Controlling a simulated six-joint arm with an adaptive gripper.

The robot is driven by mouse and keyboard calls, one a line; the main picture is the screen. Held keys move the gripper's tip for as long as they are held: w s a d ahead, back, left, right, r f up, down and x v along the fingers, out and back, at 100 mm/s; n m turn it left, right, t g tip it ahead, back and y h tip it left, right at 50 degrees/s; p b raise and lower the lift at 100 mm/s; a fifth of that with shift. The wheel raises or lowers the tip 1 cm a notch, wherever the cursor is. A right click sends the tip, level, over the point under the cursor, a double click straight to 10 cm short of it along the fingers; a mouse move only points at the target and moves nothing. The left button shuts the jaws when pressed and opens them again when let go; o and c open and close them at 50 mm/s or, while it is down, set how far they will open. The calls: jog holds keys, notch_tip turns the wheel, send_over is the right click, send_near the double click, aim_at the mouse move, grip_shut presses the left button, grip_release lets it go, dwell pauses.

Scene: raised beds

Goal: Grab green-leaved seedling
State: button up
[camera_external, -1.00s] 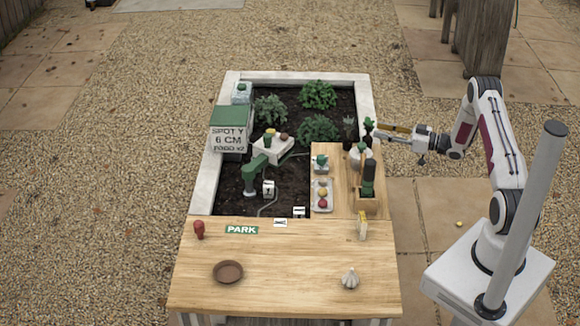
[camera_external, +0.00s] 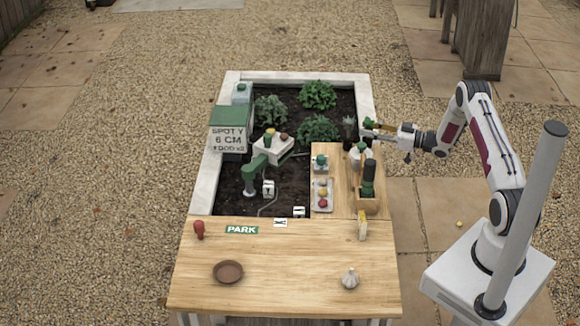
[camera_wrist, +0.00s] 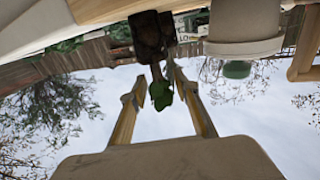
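The green-leaved seedling shows as a small green tuft (camera_external: 367,122) at the back right of the wooden side board. In the wrist view, its green leaf (camera_wrist: 161,95) hangs upside down below a dark pot or soil block (camera_wrist: 152,36). My gripper (camera_external: 370,129) reaches in level from the right at the seedling. In the wrist view, its two tan fingers (camera_wrist: 159,76) stand on either side of the stem and leaf. A gap seems to show on both sides, so the gripper looks open. The seedling's base is partly hidden in the external view.
A darker potted plant (camera_external: 349,130) stands just left of the seedling. A white jar with a green part (camera_external: 360,154), also in the wrist view (camera_wrist: 243,35), stands close in front. Gravel to the right is clear.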

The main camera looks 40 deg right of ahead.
jog(key=shift+w+a, duration=0.1)
dwell(0.4)
grip_shut()
jog(key=shift+r, duration=0.15)
jog(key=shift+r, duration=4.85)
